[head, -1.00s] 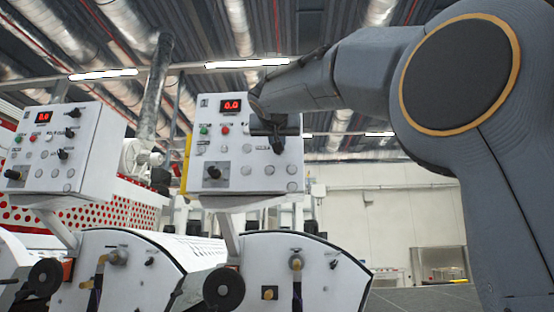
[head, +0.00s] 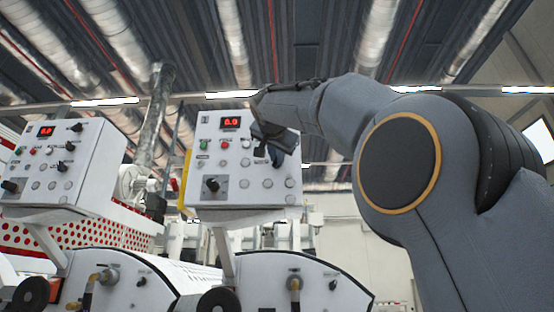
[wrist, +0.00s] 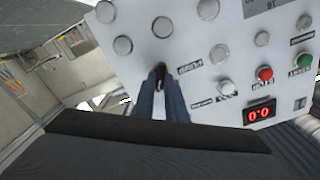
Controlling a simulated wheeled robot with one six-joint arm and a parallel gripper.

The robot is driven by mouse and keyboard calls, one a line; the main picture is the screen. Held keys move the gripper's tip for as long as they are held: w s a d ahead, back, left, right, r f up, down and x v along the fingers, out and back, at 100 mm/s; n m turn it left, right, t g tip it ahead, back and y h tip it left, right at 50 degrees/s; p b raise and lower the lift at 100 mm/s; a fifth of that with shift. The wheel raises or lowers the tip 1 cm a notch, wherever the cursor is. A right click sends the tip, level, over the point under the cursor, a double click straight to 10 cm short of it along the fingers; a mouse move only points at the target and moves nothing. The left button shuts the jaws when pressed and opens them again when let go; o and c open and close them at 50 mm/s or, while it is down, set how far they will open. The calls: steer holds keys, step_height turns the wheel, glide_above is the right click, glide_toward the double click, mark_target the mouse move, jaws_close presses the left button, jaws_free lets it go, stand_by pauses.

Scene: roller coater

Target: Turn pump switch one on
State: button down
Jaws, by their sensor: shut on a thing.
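The pump switch (wrist: 161,53) is a small dark knob on a white control panel (wrist: 140,20). A label beside it seems to read PUMP, upside down in the wrist view; any number is too small to tell. My gripper (wrist: 161,75) is shut on this switch, its two blue-grey fingers close together around it. In the head view my gripper (head: 268,146) is at the right part of the middle control box (head: 245,168). It covers the switch there, so the switch's setting is hard to tell.
The panel has a red 0.0 display (head: 231,123), a green button (wrist: 304,61), a red button (wrist: 265,74), several round grey buttons and a large black knob (head: 212,184) at its lower left. A similar control box (head: 50,180) stands to the left. White machine housings (head: 290,275) are below.

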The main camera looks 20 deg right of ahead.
stand_by(0.3)
steer(key=c, duration=1.8)
jaws_free()
steer(key=b+v, duration=0.2)
steer(key=v, duration=0.5)
steer(key=shift+s, duration=0.35)
steer(key=shift+a, duration=0.1)
